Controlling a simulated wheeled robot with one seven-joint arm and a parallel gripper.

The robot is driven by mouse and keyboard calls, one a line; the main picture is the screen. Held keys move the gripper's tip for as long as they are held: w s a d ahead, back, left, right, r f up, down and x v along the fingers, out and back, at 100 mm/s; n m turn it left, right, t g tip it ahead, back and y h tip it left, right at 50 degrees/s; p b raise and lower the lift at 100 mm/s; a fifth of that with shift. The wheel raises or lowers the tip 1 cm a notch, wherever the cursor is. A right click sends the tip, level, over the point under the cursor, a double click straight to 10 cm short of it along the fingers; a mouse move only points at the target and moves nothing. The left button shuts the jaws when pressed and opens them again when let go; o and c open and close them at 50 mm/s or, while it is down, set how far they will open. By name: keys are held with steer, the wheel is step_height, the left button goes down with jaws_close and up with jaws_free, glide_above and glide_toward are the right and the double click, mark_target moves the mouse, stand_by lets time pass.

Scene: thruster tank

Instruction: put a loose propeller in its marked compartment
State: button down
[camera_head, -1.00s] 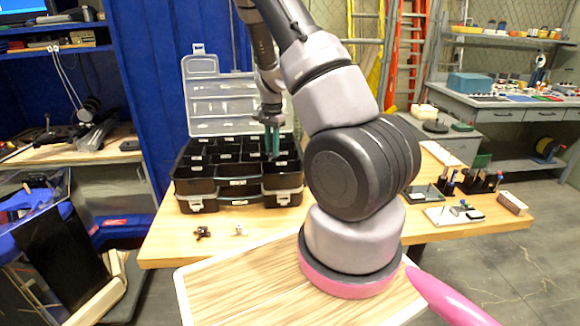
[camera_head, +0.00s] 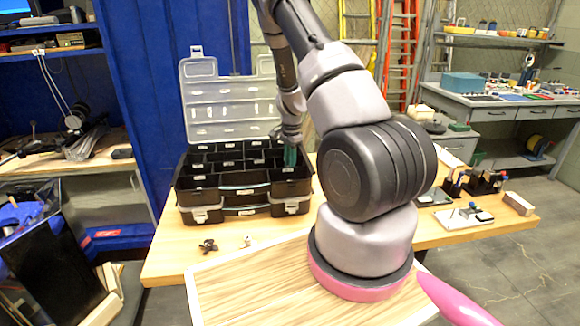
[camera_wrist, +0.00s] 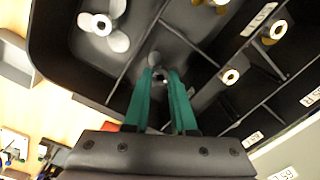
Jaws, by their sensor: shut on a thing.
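The black compartment box (camera_head: 230,190) stands on the wooden table with its clear lid raised. My gripper (camera_head: 290,155) points down at its right-hand compartments; in the wrist view my green fingers (camera_wrist: 162,76) are close together. They are shut on a dark grey propeller (camera_wrist: 155,60), partly hidden between the fingertips and just inside or over a compartment; its exact height is unclear. A pale propeller (camera_wrist: 103,25) lies in a neighbouring compartment. A dark propeller (camera_head: 208,245) and a small pale part (camera_head: 248,241) lie on the table before the box.
Other compartments hold parts with brass-coloured hubs (camera_wrist: 278,30), and dividers with white labels rise between them. The raised lid (camera_head: 225,105) stands behind my gripper. Small tools and a white tray (camera_head: 462,217) lie on the table's right side.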

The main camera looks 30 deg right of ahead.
steer(key=shift+f, duration=0.45)
steer(key=shift+f, duration=0.2)
steer(key=c, duration=0.7)
jaws_free()
steer(key=shift+c, duration=0.2)
steer(key=shift+r, duration=0.15)
